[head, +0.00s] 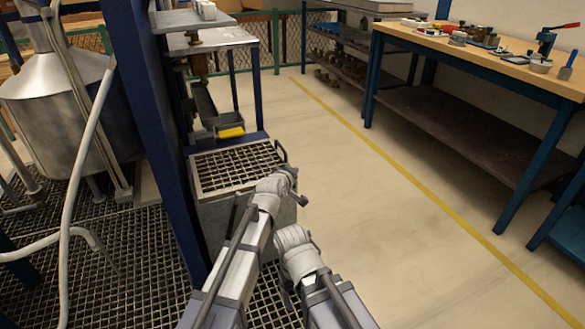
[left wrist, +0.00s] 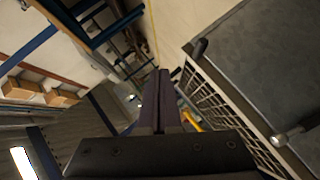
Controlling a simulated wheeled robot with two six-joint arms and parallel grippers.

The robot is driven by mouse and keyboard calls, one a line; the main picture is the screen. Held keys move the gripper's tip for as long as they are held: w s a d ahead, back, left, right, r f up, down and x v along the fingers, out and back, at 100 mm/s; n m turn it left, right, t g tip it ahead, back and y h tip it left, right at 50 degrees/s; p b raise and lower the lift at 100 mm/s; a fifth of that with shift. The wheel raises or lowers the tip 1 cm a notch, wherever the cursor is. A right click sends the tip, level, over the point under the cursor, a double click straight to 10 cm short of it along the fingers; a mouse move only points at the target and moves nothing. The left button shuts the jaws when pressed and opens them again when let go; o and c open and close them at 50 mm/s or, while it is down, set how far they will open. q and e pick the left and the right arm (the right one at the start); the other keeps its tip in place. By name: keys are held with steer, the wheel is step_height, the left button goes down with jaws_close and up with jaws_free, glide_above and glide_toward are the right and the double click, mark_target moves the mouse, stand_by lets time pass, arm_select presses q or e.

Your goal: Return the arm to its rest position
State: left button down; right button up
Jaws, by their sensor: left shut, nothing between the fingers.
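In the left wrist view my left gripper (left wrist: 158,100) shows as two dark fingers side by side, pressed together with nothing between them. It points into open space and touches nothing that I can see. In the head view both my arms come up from the bottom centre, with their grey-white joints over the grated box and the floor. I cannot make out either gripper there. My right gripper does not show in either view.
A metal box with a grated top (head: 237,168) stands just beyond my left arm, beside a blue post (head: 152,120). A steel tank (head: 68,108) and a pale hose are at left. A wooden-topped workbench (head: 480,70) stands right. The floor (head: 370,210) between is clear.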

arm_select(q)
steer(key=s+r+p, duration=0.1)
steer(key=s+r, duration=0.1)
steer(key=s+r+p, duration=0.1)
steer(key=s, duration=0.1)
steer(key=shift+d+r, duration=0.2)
steer(key=shift+r, duration=0.15)
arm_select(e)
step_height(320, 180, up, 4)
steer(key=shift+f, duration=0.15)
